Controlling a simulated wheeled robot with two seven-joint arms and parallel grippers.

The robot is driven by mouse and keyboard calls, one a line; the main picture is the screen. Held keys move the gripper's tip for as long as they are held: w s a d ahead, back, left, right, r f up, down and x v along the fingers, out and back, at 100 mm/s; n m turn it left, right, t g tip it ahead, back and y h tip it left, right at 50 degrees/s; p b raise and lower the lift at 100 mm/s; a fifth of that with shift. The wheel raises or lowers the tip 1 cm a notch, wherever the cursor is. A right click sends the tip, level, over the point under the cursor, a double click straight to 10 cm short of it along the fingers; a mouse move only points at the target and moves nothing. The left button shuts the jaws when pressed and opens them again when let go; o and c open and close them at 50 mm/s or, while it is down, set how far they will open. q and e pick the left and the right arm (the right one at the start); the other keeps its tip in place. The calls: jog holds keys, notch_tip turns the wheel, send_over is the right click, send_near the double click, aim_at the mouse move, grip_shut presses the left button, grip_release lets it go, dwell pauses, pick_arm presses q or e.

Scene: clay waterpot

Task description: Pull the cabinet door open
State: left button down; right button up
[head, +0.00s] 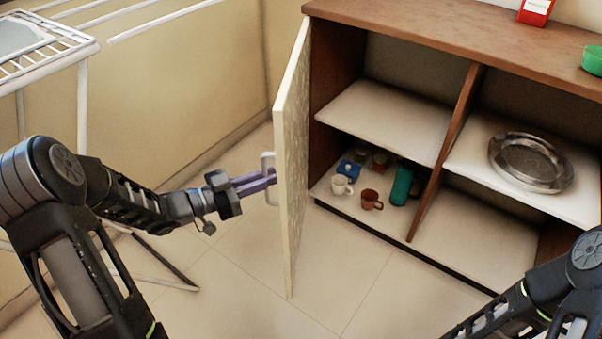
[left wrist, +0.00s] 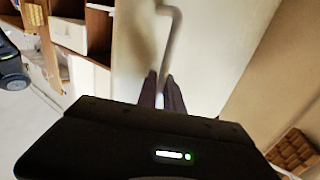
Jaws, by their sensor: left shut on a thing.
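The cabinet (head: 430,140) is wooden, with its left door (head: 292,170) swung wide open and seen nearly edge-on in the head view. The door's white handle (head: 268,165) is on its left face. My left gripper (head: 272,178) is shut on the handle. In the left wrist view the fingers (left wrist: 162,92) meet at the handle (left wrist: 175,40), against the pale door face (left wrist: 205,70). My right arm shows at the lower right of the head view, but its gripper is out of view.
On the lower left shelf stand a white mug (head: 342,185), a brown mug (head: 371,199), a blue box (head: 349,168) and a green bottle (head: 401,186). A metal plate (head: 531,161) lies on the right shelf. A white drying rack (head: 82,100) stands at the left. The floor before the cabinet is clear.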

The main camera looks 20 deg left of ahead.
pick_arm(q)
jog(key=shift+m+g+h, duration=0.7)
jog(key=shift+g, duration=0.2)
jog(key=a, duration=0.5)
jog(key=c, duration=1.5)
grip_release()
jog(key=shift+s+a+p, duration=0.1)
jog(key=shift+a+p, duration=0.05)
jog(key=shift+p, duration=0.15)
jog(key=p+v, duration=0.2)
jog(key=v, duration=0.5)
jog(key=shift+s+a, duration=0.15)
jog(key=shift+a, duration=0.05)
